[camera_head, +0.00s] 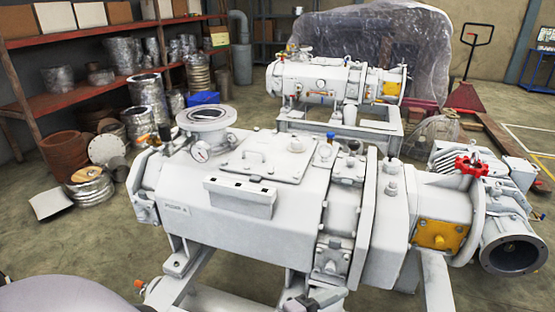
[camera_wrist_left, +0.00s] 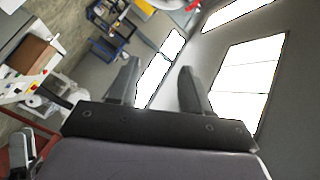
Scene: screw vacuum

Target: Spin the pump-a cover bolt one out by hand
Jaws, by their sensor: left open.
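A large white screw vacuum pump (camera_head: 190,205) fills the middle of the head view. A flat square cover (camera_head: 268,155) with a handle lies on its top, and small bolts line its edge; I cannot tell which is bolt one. A second, similar white pump (camera_head: 315,82) stands behind. I cannot read which is pump-a. My left gripper (camera_wrist_left: 158,85) shows in the left wrist view, open and empty, its fingers apart against a wall with bright windows, away from any pump.
A red shelf (camera_head: 95,98) with metal parts stands at the left. A plastic-wrapped machine (camera_head: 375,40) is at the back. A red valve wheel (camera_head: 471,165) and an open pipe flange (camera_head: 512,252) stick out at the pump's right.

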